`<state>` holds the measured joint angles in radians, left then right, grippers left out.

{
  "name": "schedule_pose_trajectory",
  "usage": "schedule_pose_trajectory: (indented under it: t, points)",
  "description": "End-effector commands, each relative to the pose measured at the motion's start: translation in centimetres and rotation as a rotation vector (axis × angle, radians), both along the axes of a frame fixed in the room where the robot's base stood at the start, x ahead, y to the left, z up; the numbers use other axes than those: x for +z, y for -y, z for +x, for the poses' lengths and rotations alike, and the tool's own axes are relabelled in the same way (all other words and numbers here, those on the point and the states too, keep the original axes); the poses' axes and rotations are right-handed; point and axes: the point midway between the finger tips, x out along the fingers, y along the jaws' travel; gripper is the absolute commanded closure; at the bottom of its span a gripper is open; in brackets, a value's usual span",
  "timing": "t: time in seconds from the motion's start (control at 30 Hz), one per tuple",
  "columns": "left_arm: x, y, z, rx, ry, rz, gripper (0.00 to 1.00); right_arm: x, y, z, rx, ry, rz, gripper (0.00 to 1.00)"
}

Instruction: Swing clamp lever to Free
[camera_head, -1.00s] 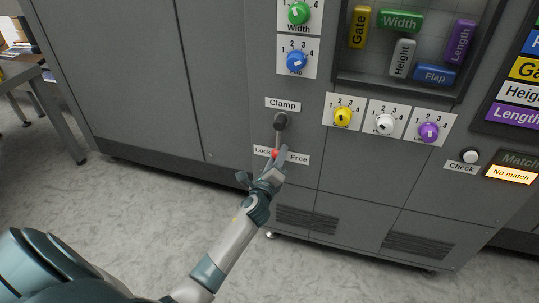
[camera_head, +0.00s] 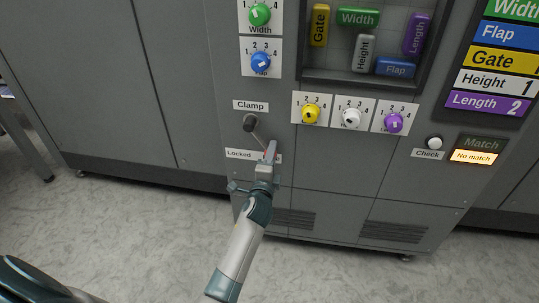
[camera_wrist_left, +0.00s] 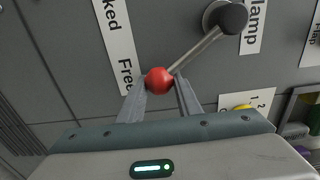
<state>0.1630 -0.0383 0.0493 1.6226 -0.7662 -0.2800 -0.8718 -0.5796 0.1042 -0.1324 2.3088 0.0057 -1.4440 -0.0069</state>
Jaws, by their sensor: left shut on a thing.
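The clamp lever (camera_head: 257,137) is a thin metal rod on a dark round pivot, below the "Clamp" label (camera_head: 264,106). Its rod slants down and to the right in the head view. Its red ball knob (camera_wrist_left: 159,80) sits between the fingertips in the left wrist view. My left gripper (camera_head: 270,152) is shut on the knob, and its fingers hide most of it in the head view. The Locked/Free label (camera_head: 241,154) lies behind the fingers. "Locked" is readable there, while "Free" is covered; the wrist view shows "Free" (camera_wrist_left: 125,76) beside the knob. My right gripper is not in view.
Yellow, white and purple dials (camera_head: 351,118) sit right of the lever. Green and blue dials (camera_head: 260,62) are above it. A recessed window (camera_head: 342,83) holds coloured labelled blocks. A Check button (camera_head: 434,143) and a lit "No match" sign (camera_head: 474,157) are at right.

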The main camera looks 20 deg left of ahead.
Motion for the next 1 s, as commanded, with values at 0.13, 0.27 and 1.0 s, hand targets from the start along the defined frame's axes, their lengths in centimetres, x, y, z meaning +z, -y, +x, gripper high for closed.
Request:
schedule_pose_trajectory:
  t: [0.13,0.27,1.0]
  points:
    - [0.2,-0.2,0.0,0.003,0.004,-0.004,1.00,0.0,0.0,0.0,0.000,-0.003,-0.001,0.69]
    - [0.2,-0.2,0.0,0.004,0.004,-0.003,1.00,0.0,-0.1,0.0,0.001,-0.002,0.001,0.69]
    - [0.0,0.3,-1.4,0.000,0.000,-0.001,0.50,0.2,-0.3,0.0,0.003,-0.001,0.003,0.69]
